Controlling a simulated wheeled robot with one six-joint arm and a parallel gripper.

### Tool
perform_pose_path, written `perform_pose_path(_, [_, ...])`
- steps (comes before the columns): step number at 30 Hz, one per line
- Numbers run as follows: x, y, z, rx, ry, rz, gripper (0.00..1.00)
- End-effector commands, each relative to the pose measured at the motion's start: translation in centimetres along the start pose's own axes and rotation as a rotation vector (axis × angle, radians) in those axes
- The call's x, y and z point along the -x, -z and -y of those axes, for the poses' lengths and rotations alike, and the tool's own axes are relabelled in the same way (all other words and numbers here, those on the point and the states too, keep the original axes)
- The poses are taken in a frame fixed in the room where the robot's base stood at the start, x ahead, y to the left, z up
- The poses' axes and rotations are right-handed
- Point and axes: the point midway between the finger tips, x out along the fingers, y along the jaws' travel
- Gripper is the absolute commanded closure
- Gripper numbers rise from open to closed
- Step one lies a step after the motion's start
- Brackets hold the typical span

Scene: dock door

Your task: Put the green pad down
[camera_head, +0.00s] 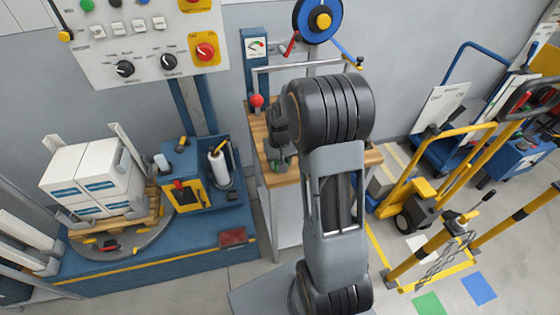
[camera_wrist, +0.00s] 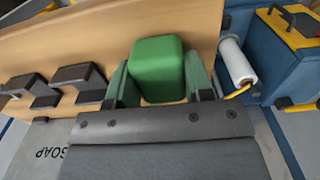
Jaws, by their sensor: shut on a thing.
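The green pad (camera_wrist: 158,65) is a rounded green block in the wrist view, between the two green fingers of my gripper (camera_wrist: 158,82). My gripper is shut on it. In the head view my gripper (camera_head: 279,152) is over the wooden bench top (camera_head: 371,158), and a bit of green shows at its tip. The wooden top (camera_wrist: 207,22) also lies behind the pad in the wrist view. I cannot tell whether the pad touches the wood. My arm hides much of the bench in the head view.
Black brackets (camera_wrist: 80,76) stand along the wood beside the pad in the wrist view. A white roll (camera_head: 219,167) stands in a blue holder left of the bench. White boxes (camera_head: 92,178) sit on a turntable at left. A yellow hand truck (camera_head: 419,187) stands at right.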

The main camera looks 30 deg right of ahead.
Motion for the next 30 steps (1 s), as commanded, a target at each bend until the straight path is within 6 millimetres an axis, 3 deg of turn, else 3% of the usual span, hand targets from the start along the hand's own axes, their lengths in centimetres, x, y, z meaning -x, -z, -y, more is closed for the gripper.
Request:
perform_pose_path(4, [-0.5, 0.0, 0.0, 0.0, 0.0, 0.0, 0.79])
perform_pose_path(5, [-0.4, 0.0, 0.0, 0.0, 0.0, 0.0, 0.5])
perform_pose_path(12, [-0.3, 0.0, 0.0, 0.0, 0.0, 0.0, 0.27])
perform_pose_path(23, [0.6, 0.0, 0.0, 0.0, 0.0, -0.002, 0.27])
perform_pose_path(30, [4.9, 0.1, 0.0, 0.0, 0.0, -0.006, 0.27])
